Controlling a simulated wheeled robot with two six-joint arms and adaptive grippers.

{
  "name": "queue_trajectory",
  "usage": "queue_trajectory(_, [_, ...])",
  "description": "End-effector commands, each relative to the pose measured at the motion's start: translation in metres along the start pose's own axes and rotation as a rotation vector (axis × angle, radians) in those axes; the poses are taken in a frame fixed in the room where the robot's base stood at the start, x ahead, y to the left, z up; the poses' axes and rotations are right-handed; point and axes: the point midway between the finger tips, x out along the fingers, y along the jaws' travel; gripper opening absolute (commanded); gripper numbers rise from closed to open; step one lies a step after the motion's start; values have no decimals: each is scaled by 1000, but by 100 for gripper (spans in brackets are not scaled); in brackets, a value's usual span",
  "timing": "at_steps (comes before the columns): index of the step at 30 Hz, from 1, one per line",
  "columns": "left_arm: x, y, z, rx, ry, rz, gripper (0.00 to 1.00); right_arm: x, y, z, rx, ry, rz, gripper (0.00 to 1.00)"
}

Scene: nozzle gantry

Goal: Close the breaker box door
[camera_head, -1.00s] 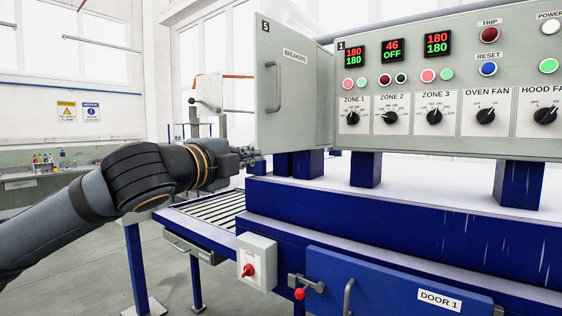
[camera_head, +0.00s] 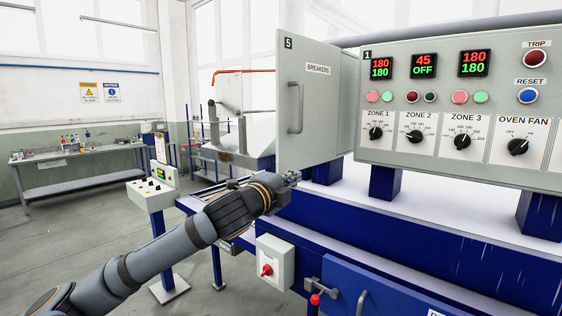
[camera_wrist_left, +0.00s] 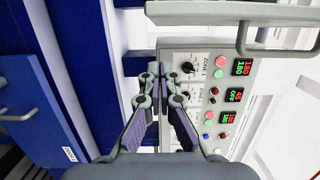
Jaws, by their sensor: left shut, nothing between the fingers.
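The breaker box door (camera_head: 325,115) is the light grey panel marked BREAKERS and 5, left of the control panel in the head view. It stands at an angle to the control panel, with a grey bar handle (camera_head: 296,108) near its left edge. The handle also shows at top right in the wrist view (camera_wrist_left: 270,51). My left gripper (camera_head: 292,178) is just below the door's lower edge in the head view; I cannot tell whether it touches. Its fingers (camera_wrist_left: 159,85) are shut and empty. The box interior is hidden. My right gripper is out of view.
The control panel (camera_head: 440,140), with displays, buttons and knobs, adjoins the door on the right. The blue machine body (camera_head: 420,235) lies below it. A grey switch box (camera_head: 275,262) and a small control console (camera_head: 152,193) stand lower left. Open floor lies at left.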

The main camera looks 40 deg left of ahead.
Motion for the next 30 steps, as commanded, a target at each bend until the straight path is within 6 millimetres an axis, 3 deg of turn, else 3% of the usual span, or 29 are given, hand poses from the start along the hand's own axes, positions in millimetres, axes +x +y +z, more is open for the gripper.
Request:
queue_trajectory(1, [3, -4, 0, -6, 0, 3, 0, -11, 1, -1, 0, 0, 0, 0])
queue_trajectory(3, [4, 6, 8, 6, -6, 1, 0, 9, 0, 2, 0, -1, 1, 0])
queue_trajectory(12, [10, 5, 34, 3, -3, 1, 0, 33, -2, 4, 0, -2, 1, 0])
queue_trajectory(30, [12, 0, 39, 0, -2, 1, 0, 34, -2, 4, 0, -1, 0, 0])
